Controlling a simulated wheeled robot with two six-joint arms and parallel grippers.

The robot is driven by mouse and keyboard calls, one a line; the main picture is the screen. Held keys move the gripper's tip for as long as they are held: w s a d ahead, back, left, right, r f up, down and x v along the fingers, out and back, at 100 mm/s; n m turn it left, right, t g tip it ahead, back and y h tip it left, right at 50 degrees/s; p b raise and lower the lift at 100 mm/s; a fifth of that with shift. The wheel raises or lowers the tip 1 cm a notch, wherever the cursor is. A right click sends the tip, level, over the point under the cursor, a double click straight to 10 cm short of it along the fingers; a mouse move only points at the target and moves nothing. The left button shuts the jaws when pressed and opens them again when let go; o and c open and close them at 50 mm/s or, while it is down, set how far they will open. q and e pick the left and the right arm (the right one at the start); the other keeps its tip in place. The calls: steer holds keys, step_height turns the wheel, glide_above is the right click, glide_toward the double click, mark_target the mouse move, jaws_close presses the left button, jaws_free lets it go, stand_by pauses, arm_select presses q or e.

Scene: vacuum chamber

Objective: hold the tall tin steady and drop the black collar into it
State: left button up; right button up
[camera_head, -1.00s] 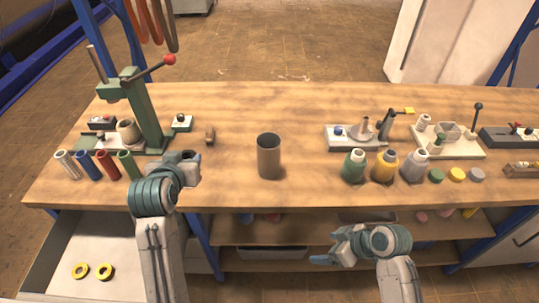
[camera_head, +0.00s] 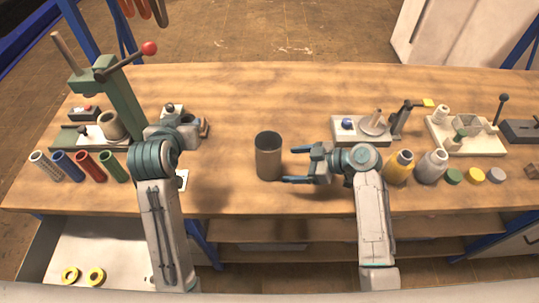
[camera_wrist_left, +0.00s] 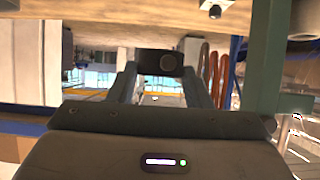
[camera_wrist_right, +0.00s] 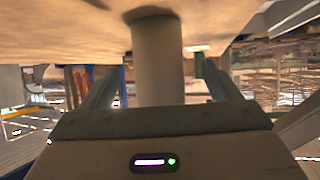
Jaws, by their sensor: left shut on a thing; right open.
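The tall tin (camera_head: 268,158) is a dark grey open-topped cylinder standing upright mid-bench; it also shows in the right wrist view (camera_wrist_right: 158,60). My right gripper (camera_head: 300,165) is open just right of the tin. Its fingers point at the tin, which stands between them in the right wrist view, apparently untouched. My left gripper (camera_head: 192,122) is shut on the small dark collar (camera_wrist_left: 165,62), which shows between its fingers in the left wrist view. In the head view the gripper partly hides a small brownish piece (camera_head: 204,129), apparently this collar, at bench level.
A green lever press (camera_head: 120,100) stands behind my left arm, with several coloured tubes (camera_head: 90,164) in front. Yellow (camera_head: 399,168) and grey (camera_head: 431,167) bottles stand right of my right arm. A fixture plate (camera_head: 350,132) lies behind it.

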mark_target(280, 165)
steer(key=b+x, duration=0.2)
steer(key=x, duration=0.4)
steer(key=shift+w+a+f, duration=0.15)
steer(key=shift+w+f, duration=0.1)
arm_select(q)
steer(key=f, duration=0.1)
steer(key=f+b, duration=0.1)
steer(key=f, duration=0.1)
steer(key=shift+w+f, duration=0.2)
steer(key=shift+f, duration=0.05)
arm_select(e)
steer(key=shift+a+f, duration=0.2)
steer(key=shift+a, duration=0.35)
arm_select(q)
steer(key=shift+w+f, duration=0.1)
arm_select(e)
steer(key=shift+w+a+f, duration=0.15)
steer(key=shift+w, duration=0.1)
steer(key=shift+c, duration=0.4)
